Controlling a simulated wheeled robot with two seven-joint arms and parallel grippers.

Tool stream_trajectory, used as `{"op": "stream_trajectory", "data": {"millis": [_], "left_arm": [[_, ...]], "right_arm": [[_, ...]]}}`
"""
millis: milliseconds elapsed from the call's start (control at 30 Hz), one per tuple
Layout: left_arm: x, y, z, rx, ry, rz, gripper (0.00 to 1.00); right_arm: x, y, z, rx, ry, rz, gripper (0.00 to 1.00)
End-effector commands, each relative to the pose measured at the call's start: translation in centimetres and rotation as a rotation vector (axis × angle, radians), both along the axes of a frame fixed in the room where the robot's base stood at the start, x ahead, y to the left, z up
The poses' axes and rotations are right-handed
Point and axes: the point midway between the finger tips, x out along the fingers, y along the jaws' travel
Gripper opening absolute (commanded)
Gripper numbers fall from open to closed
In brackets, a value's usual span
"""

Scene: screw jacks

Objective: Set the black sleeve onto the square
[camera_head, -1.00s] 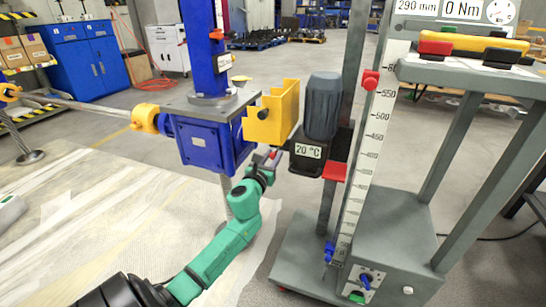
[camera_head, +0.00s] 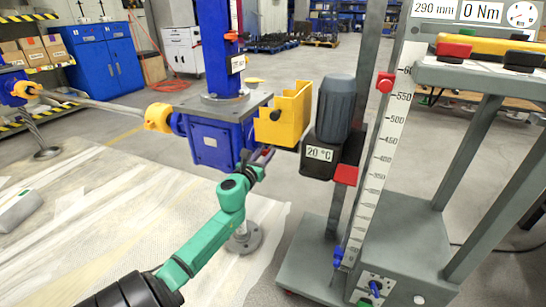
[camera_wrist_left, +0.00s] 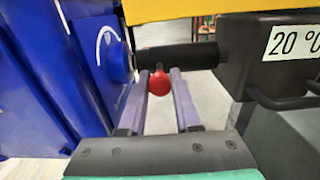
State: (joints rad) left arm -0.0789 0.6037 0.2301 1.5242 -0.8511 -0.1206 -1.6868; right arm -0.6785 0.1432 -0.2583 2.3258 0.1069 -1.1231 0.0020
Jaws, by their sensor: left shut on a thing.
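The black sleeve (camera_wrist_left: 180,57) lies level in the left wrist view, with its left end right up against the round blue hub (camera_wrist_left: 118,62) of the jack. No bare square shows there; I cannot tell how far the sleeve covers it. A red ball knob (camera_wrist_left: 160,82) hangs below the sleeve. My left gripper (camera_wrist_left: 160,74) is shut on this knob, one finger on each side. In the head view my left gripper (camera_head: 262,156) is under the yellow guard (camera_head: 284,115), beside the blue gearbox (camera_head: 212,143). The guard hides the sleeve there. My right gripper is not in view.
The dark grey motor (camera_head: 336,108) with its 20 °C box (camera_head: 318,156) stands right of the guard. The grey test stand (camera_head: 400,235) with a height scale (camera_head: 381,150) fills the right side. A yellow coupling (camera_head: 157,117) and shaft are at left.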

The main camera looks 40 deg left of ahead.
Motion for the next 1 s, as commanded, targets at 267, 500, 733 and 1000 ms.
{"op": "stream_trajectory", "data": {"millis": [267,500,733,1000], "left_arm": [[0.0,0.0,-0.1,-0.003,0.002,0.002,0.61],[0.0,0.0,-0.1,-0.001,0.001,0.001,0.61],[-1.7,-0.7,-0.1,-0.003,0.003,0.000,0.61],[-8.6,-3.0,-0.1,-0.005,0.005,0.003,0.61]], "right_arm": [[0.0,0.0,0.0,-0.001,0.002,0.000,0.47],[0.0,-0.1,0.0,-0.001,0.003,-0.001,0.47],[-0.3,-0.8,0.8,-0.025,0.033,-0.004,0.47],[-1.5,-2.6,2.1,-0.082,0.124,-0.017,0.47]]}}
